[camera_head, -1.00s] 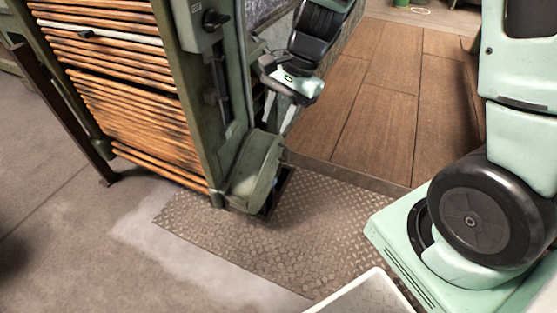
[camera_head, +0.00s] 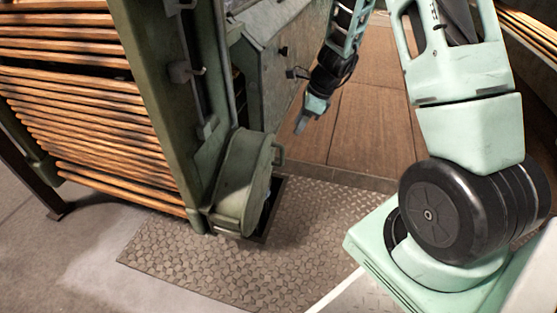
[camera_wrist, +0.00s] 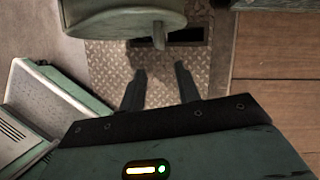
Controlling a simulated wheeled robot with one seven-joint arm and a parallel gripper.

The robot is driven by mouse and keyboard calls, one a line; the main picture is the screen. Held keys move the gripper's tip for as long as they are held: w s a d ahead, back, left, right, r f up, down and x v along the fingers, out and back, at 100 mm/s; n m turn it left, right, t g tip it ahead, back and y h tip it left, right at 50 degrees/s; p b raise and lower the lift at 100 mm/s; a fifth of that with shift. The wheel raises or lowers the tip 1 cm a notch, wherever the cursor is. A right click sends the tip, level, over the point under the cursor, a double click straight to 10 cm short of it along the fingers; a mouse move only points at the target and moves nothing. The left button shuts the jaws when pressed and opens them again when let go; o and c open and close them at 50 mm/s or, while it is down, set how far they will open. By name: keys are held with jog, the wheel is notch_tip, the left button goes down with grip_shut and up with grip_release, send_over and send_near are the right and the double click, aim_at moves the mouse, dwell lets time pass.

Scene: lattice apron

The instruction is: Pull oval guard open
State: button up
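The oval guard (camera_head: 240,180) is a green rounded metal cover low on the green machine post, just above the floor plate. A small bar handle (camera_head: 279,149) sticks out from its right face. The guard (camera_wrist: 120,18) also fills the upper left of the wrist view, with its handle (camera_wrist: 158,34) pointing down toward my fingers. My gripper (camera_head: 301,122) hangs to the right of the guard and above the handle's height, apart from it. In the wrist view its two dark fingers (camera_wrist: 160,88) are spread with nothing between them.
A dark floor opening (camera_head: 274,205) lies beside the guard in the tread plate (camera_head: 200,265). Wooden slats (camera_head: 80,125) stand at left. A green machine cabinet (camera_head: 275,75) stands behind the guard. Wooden floor (camera_head: 365,130) is open to the right.

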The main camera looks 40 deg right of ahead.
jog(key=b+x, duration=0.8)
jog(key=x, duration=0.7)
jog(key=shift+a+f, duration=0.1)
grip_shut()
